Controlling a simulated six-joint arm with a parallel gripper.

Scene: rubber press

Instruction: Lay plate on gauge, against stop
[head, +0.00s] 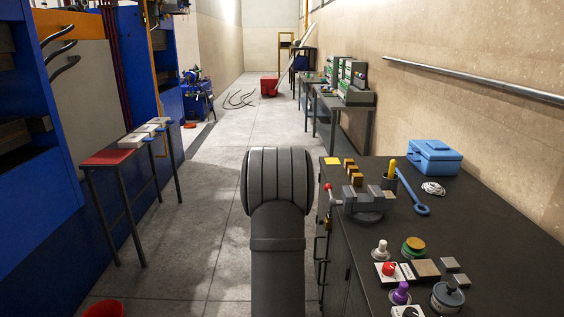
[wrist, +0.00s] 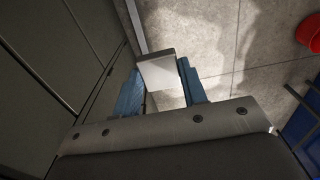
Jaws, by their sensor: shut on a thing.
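In the wrist view my gripper (wrist: 160,80) has two blue fingers, one on each side of a pale grey-white flat piece, the plate (wrist: 158,72). It is shut on the plate, which sticks out past the fingertips above the concrete floor. In the head view my arm fills the middle, and the gripper and plate are hidden. I cannot tell for sure which bench item is the gauge. A flat brown-grey block (head: 427,267), grey blocks (head: 453,266) and a dark round device (head: 447,296) stand at the bench's near end. The stop cannot be made out.
The dark bench (head: 480,220) on the right carries a vise (head: 362,203), a blue toolbox (head: 434,157) and a red-knobbed white box (head: 388,271). A red-topped stand (head: 112,157) with pale blocks is at left. The floor between is open. A red bucket shows in the wrist view (wrist: 311,32).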

